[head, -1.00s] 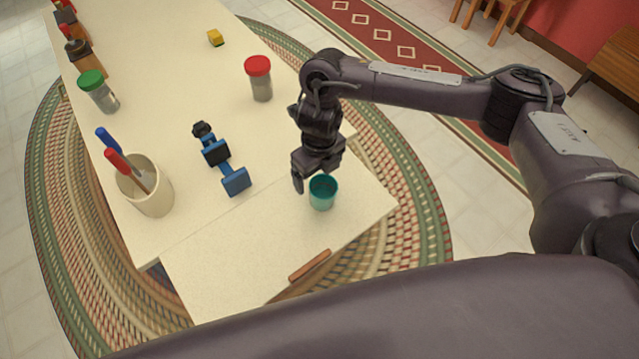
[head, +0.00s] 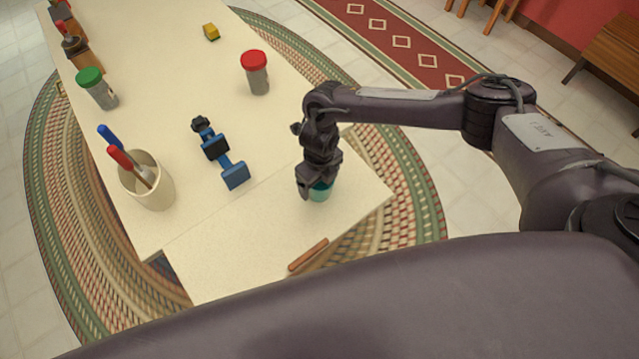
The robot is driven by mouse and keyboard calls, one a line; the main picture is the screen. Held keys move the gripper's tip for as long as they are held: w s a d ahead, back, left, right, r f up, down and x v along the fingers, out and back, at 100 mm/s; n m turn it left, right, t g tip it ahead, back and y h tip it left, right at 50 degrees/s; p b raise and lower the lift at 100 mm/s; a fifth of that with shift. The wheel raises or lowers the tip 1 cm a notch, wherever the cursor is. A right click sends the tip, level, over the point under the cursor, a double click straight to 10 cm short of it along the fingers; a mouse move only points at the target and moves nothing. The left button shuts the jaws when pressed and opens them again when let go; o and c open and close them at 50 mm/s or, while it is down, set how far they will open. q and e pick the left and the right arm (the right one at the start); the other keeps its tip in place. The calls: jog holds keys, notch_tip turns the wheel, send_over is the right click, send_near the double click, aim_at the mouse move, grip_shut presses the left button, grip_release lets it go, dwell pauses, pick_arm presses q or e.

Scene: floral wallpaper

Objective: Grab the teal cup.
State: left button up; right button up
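My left gripper is not in view.
A brown stick-like object (head: 308,255) lies near the table's front edge.

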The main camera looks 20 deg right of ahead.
jog(key=c, duration=0.9)
jog(key=shift+c, duration=0.3)
jog(key=shift+r, duration=0.2)
